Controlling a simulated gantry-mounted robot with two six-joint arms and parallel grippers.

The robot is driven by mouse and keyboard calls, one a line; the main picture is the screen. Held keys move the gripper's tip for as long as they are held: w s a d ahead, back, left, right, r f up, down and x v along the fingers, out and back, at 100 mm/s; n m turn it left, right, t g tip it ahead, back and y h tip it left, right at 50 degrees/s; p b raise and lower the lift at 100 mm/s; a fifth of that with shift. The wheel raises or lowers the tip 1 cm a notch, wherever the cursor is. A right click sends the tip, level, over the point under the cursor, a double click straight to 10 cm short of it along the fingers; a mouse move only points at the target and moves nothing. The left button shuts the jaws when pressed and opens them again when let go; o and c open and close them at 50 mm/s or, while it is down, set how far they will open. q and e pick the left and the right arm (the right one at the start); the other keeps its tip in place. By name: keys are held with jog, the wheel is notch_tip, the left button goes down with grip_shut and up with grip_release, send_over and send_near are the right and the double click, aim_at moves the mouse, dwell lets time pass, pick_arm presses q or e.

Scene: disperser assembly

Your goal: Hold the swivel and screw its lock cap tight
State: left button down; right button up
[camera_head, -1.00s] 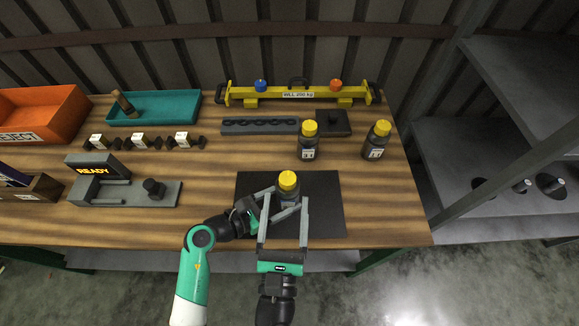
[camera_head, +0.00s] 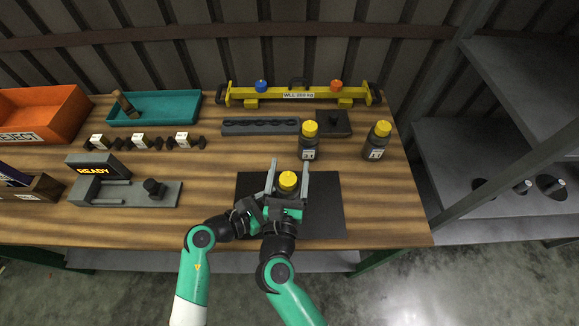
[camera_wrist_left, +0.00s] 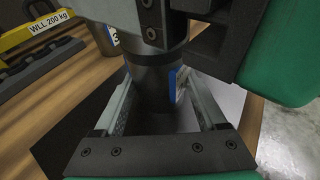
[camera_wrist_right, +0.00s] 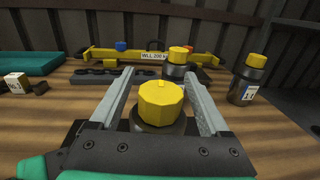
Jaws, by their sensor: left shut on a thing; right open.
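The swivel is a dark cylinder (camera_wrist_left: 152,80) standing on the black mat (camera_head: 325,215). Its yellow lock cap (camera_head: 288,180) is on top and also shows in the right wrist view (camera_wrist_right: 161,103). My left gripper (camera_wrist_left: 155,92) is shut on the swivel's body from the left side, below the cap. My right gripper (camera_head: 290,168) is open, with one finger on each side of the yellow cap. In the right wrist view there are gaps between the cap and both fingers. The swivel's lower body is mostly hidden by my grippers in the head view.
Two more yellow-capped swivels (camera_head: 308,142) (camera_head: 376,141) stand behind the mat. A yellow lifting beam (camera_head: 299,95), a grey chain tray (camera_head: 260,127) and a dark block (camera_head: 333,122) lie farther back. A grey READY fixture (camera_head: 125,193) is at left. The mat's right part is clear.

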jog(key=shift+w, duration=0.25)
grip_shut()
jog(key=shift+d+m+h, duration=0.25)
jog(key=shift+m+h, duration=0.45)
jog(key=shift+h, duration=0.5)
grip_release()
jog(key=shift+s, duration=0.15)
jog(key=v, duration=1.2)
jog(key=shift+r, duration=0.2)
